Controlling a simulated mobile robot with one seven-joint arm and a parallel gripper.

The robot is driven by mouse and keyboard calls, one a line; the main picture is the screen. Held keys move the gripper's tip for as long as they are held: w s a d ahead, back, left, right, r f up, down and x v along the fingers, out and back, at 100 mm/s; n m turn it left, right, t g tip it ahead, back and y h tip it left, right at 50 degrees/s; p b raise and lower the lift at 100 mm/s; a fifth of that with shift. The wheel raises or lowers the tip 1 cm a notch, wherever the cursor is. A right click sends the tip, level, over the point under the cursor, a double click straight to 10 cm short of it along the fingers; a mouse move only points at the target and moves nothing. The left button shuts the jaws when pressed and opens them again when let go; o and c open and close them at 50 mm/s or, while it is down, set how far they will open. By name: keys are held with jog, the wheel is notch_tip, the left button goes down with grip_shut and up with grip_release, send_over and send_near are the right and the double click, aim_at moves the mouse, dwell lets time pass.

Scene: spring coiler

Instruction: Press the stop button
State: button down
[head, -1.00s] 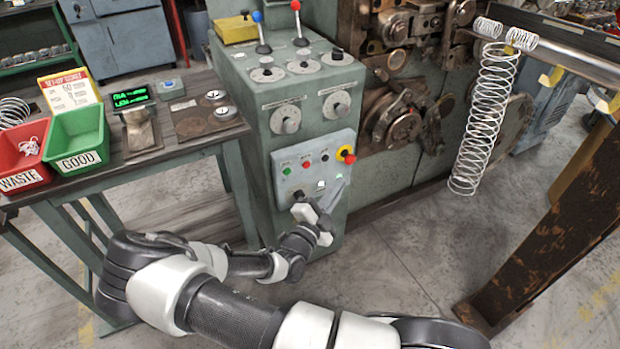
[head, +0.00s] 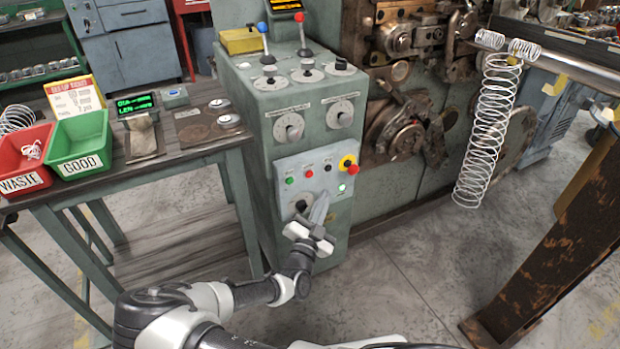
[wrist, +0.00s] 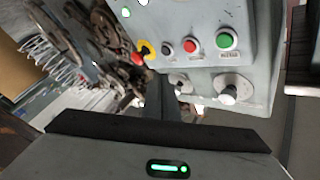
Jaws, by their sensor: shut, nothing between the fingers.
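The control panel (head: 284,163) on the machine's front carries a green button (head: 289,180), a small red button (head: 308,173), a dark button (head: 327,167) and a red mushroom button on a yellow collar (head: 350,164). Their labels are too small to read. In the wrist view the panel is turned over, with the small red button (wrist: 190,45) between the green button (wrist: 227,40) and the dark one, and the mushroom button (wrist: 138,57) to their left. My gripper (head: 321,196) is shut and empty. Its fingers point up at the panel's lower part, below the small buttons; contact cannot be told.
A green light (head: 342,187) glows on the panel's lower right. Dials and two levers sit higher on the cabinet. A bench with a red bin (head: 22,180) and a green bin (head: 80,143) stands left. A long coil spring (head: 487,130) hangs right. Open floor lies in front.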

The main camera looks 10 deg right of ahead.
aim_at(310, 174)
jog(key=w+a+b, duration=0.2)
jog(key=w, duration=0.4)
jog(key=shift+w, duration=0.1)
dwell(2.0)
jog(key=shift+w, duration=0.3)
jog(key=shift+w+a, duration=0.15)
jog(key=shift+w, duration=0.2)
dwell(0.6)
jog(key=shift+s, duration=0.1)
jog(key=shift+s+d+p, duration=0.25)
jog(key=shift+s+p, duration=0.15)
jog(key=shift+s, duration=0.25)
